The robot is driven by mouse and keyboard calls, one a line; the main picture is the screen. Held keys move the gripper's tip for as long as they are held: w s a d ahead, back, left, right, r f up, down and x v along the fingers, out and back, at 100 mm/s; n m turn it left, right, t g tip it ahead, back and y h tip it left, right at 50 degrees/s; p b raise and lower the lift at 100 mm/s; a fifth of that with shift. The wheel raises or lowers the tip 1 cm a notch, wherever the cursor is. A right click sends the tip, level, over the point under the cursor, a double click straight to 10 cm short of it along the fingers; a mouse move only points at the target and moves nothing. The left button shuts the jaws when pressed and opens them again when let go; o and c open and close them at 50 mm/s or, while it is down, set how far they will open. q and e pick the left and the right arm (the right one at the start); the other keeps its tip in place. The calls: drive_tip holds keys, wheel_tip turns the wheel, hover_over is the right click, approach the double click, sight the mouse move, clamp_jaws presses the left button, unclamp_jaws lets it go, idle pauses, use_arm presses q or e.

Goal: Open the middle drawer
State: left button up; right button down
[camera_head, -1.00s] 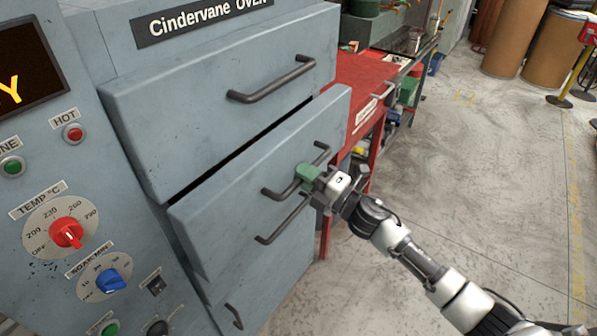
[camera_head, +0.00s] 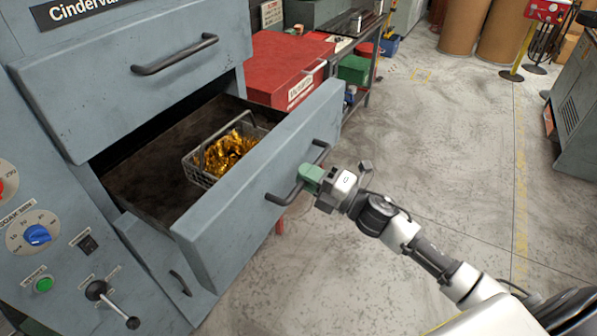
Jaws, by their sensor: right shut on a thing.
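The middle drawer (camera_head: 260,190) of the grey oven cabinet stands well out from the cabinet, its inside visible from above. Its dark bar handle (camera_head: 288,197) is on the front face. My right gripper (camera_head: 311,178), with green pads, is shut on the handle near its middle and hides part of it. Inside the drawer a wire basket (camera_head: 201,179) holds gold-coloured pieces. My left gripper is not in view.
The upper drawer (camera_head: 130,90) is closed above, and a lower drawer (camera_head: 165,270) sits below. A red cabinet (camera_head: 285,68) stands behind the open drawer. The concrete floor (camera_head: 430,150) to the right is clear. A lever (camera_head: 115,303) sticks out at lower left.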

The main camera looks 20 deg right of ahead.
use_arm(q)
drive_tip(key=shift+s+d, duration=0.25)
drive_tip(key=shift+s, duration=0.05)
use_arm(e)
drive_tip(key=shift+v, duration=0.9)
drive_tip(key=shift+r, duration=0.15)
drive_tip(key=c, duration=1.1)
unclamp_jaws()
use_arm(q)
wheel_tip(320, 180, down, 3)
drive_tip(key=b, duration=0.2)
drive_tip(key=shift+b, duration=0.4)
use_arm(e)
drive_tip(key=v, duration=1.1)
